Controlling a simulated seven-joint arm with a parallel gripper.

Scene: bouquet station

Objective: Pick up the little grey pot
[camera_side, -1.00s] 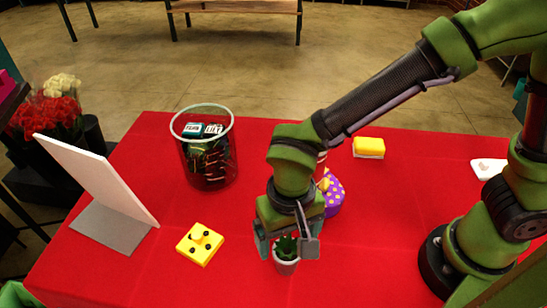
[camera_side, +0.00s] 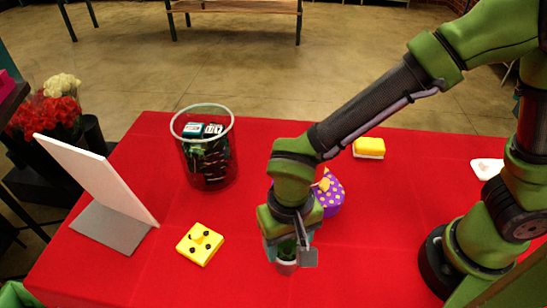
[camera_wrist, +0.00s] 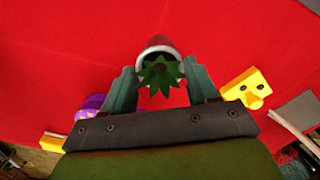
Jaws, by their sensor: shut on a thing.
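The little grey pot (camera_side: 286,267) holds a spiky green plant and is at the front middle of the red table in the side view. It also shows in the wrist view (camera_wrist: 159,47), with the plant in front of it. My gripper (camera_side: 287,255) points down over the pot, one finger on each side, and is shut on it. In the wrist view the two fingers of my gripper (camera_wrist: 160,72) flank the pot and plant. The pot looks upright and at table height; I cannot tell whether there is a gap under it.
A wire bin (camera_side: 207,160) with packages stands behind. A purple dotted thing (camera_side: 331,197) is close behind my gripper. A yellow sponge (camera_side: 369,147) lies farther back.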

